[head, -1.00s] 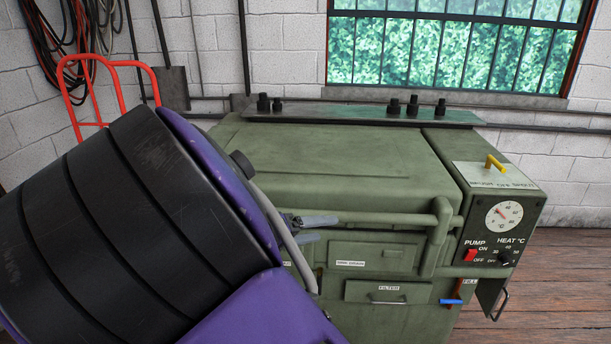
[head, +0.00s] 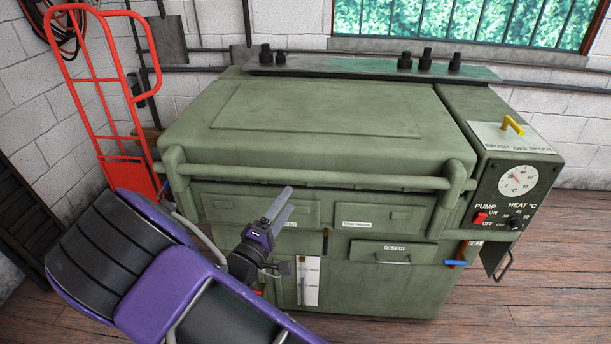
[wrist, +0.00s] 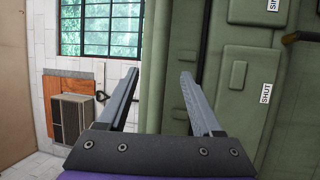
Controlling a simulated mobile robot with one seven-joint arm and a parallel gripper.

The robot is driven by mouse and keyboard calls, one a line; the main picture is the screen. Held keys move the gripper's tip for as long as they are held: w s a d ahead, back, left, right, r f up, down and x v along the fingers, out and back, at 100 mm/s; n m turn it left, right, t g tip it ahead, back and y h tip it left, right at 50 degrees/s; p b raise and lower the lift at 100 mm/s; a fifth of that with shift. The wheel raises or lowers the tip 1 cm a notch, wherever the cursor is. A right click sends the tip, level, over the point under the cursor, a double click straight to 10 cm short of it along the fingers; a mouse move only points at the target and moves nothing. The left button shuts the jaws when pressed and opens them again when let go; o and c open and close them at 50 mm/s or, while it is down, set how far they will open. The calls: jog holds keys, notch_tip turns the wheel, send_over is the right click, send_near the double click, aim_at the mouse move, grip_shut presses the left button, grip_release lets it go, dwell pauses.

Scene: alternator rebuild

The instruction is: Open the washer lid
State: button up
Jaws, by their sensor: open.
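The green parts washer stands in the middle of the head view, with its wide lid (head: 315,115) down. A long bar handle (head: 320,179) runs across the front of the lid between two end brackets. My gripper (head: 280,205) is open and empty in front of the washer's front panels, a little below the bar in the picture. In the wrist view my two grey fingers (wrist: 158,95) stand apart with nothing between them. The washer's green front (wrist: 205,50) fills the right of that view, with a panel labelled SHUT (wrist: 265,94).
A control box (head: 513,195) with dial, red pump switch and yellow lever is at the washer's right. A filter drawer (head: 393,253) is below the lid. A red hand truck (head: 130,80) stands left. A backplate with dark knobs (head: 370,68) is behind the lid. Wooden floor (head: 560,270) is clear at right.

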aim_at(303, 180)
jog(key=x, duration=1)
jog(key=shift+c, duration=0.2)
grip_shut()
dwell(1.0)
